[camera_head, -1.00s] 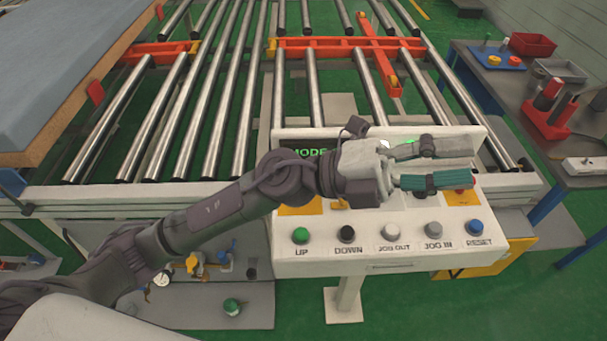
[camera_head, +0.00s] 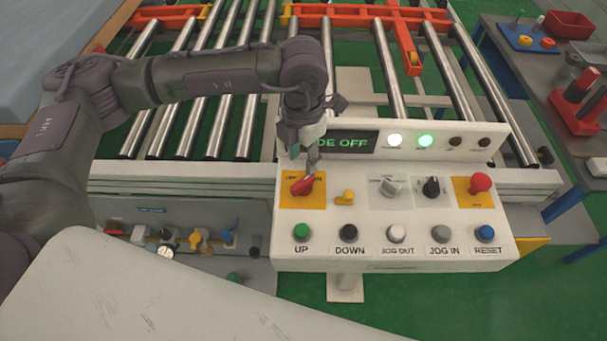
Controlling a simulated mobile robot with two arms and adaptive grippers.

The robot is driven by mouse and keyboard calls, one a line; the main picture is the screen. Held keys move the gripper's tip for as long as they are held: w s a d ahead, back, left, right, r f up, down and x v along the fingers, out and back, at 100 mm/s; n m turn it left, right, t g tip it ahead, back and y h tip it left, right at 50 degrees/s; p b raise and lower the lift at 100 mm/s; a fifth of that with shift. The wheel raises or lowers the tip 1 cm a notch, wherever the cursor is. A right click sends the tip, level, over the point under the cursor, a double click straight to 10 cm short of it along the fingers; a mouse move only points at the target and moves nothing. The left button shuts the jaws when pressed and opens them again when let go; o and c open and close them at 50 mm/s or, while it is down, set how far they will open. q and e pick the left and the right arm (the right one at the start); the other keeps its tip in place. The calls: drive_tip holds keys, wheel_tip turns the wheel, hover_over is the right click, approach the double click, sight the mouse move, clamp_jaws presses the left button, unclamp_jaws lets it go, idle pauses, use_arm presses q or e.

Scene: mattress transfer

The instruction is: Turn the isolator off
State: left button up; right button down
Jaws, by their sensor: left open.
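The isolator (camera_head: 303,186) is a red rotary handle on a yellow plate, at the upper left of the white control panel (camera_head: 380,262). Its handle points up and to the right. My left gripper (camera_head: 304,158) is open and points down just above and behind the handle. One fingertip is close to the handle's upper end; I cannot tell whether they touch. The gripper hides part of the plate's top and the left of the display (camera_head: 352,143), which shows "DE OFF". My right gripper is not in view.
A small yellow switch (camera_head: 345,197), a grey knob (camera_head: 390,187), a black knob (camera_head: 432,187) and a red mushroom button (camera_head: 480,183) share the panel. Several push buttons line its front. White and green lamps (camera_head: 425,140) are lit. A roller conveyor (camera_head: 395,75) lies behind.

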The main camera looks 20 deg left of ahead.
sight(303, 180)
use_arm(q)
wheel_tip(303, 180, down, 9)
drive_tip(key=shift+w+r+p, duration=0.1)
drive_tip(key=shift+p, duration=1)
clamp_jaws()
